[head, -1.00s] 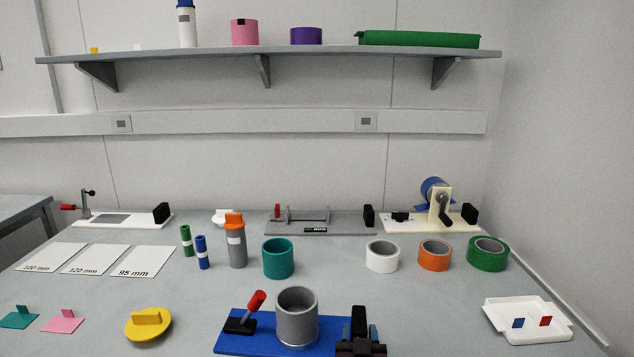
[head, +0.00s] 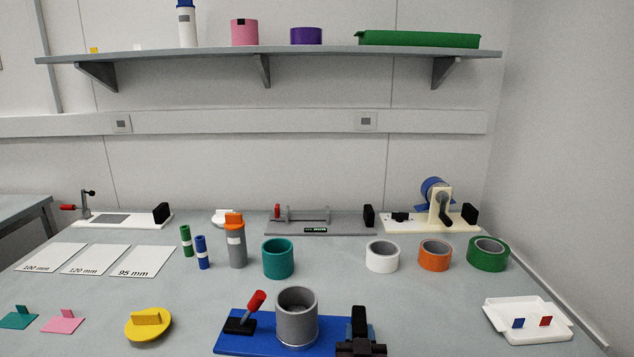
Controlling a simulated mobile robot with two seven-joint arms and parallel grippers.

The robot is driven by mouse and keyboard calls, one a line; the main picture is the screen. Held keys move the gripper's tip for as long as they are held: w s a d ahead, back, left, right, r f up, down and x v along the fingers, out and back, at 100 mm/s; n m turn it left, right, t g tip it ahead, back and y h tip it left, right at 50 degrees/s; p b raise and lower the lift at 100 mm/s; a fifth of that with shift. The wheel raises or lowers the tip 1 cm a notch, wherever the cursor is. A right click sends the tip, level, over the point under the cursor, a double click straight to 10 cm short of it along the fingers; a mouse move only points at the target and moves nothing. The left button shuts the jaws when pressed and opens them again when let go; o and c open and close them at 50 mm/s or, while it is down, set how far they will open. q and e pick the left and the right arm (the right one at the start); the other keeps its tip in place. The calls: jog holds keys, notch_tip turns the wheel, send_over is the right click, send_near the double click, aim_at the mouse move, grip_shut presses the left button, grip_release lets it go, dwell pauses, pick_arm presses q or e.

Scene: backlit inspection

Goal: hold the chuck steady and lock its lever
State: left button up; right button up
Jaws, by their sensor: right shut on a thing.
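The chuck is a grey cup (head: 297,318) standing upright on a blue base plate (head: 262,345) at the front middle. Its lever (head: 254,306) has a red handle, tilted up and to the right, on a black block at the left of the plate. My right gripper (head: 359,322) is at the right end of the plate, shut on the chuck's black end block, which it mostly hides. The gripper is apart from the cup. My left gripper is not in view.
A yellow disc (head: 149,325) lies left of the chuck. A teal ring (head: 278,258) and a grey bottle (head: 236,246) stand behind it. Tape rolls, white (head: 382,257), orange (head: 434,254) and green (head: 488,254), stand back right. A white tray (head: 553,335) is at the right.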

pick_arm(q)
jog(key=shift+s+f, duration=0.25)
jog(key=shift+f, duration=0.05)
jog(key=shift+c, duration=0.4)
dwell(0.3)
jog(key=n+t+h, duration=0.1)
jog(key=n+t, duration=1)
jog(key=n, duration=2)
send_near(255, 309)
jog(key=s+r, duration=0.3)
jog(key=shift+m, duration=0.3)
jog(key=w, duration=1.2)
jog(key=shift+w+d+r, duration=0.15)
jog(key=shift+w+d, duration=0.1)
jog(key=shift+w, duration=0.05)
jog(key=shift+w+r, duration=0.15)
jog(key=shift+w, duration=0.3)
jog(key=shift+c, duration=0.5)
